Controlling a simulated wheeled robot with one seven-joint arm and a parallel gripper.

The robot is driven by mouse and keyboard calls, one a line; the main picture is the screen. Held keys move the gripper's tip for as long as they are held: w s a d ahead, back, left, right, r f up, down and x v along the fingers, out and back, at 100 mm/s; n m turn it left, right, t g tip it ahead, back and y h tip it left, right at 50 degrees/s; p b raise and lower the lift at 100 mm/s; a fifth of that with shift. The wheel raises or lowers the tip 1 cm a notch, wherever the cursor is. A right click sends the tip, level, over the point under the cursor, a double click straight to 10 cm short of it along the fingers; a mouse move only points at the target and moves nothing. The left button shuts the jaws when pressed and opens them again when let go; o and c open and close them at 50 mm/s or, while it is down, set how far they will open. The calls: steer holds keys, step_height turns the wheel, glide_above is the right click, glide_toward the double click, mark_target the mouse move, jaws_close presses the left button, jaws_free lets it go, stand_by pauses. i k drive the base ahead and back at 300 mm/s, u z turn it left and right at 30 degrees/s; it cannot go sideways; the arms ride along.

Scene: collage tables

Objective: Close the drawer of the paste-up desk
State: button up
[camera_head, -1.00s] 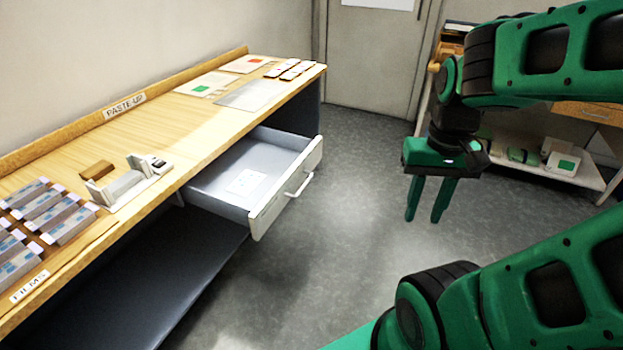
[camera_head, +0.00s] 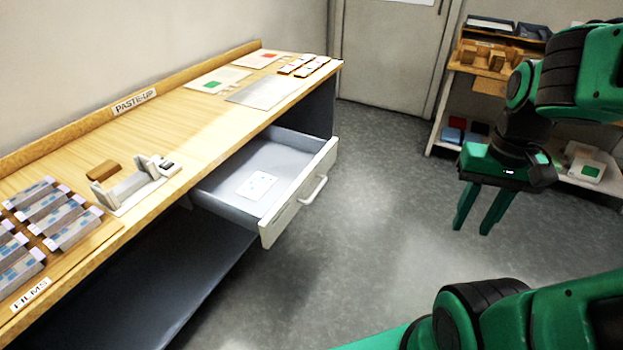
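The paste-up desk (camera_head: 150,127) runs along the left wall, with a wooden top and a PASTE-UP label. Its grey drawer (camera_head: 225,205) is pulled out over the floor. The drawer's pale front (camera_head: 290,208) carries a bar handle (camera_head: 313,190). A white card with small marks (camera_head: 257,185) lies inside the drawer. My gripper (camera_head: 473,228) hangs over the floor to the right of the drawer, well apart from it. Its two green fingers point down with a gap between them, and nothing is held.
Film boxes (camera_head: 45,215), a tape dispenser (camera_head: 130,183), a brown block (camera_head: 103,169) and sheets (camera_head: 262,89) lie on the desk top. A door (camera_head: 390,55) and a stocked shelf (camera_head: 490,60) stand at the back. The floor (camera_head: 385,200) between drawer and gripper is clear.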

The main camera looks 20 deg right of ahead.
mark_target(299, 162)
steer(key=i, duration=0.9)
steer(key=z, duration=0.1)
steer(key=k, duration=1.5)
steer(key=u, duration=0.35)
steer(key=i, duration=1)
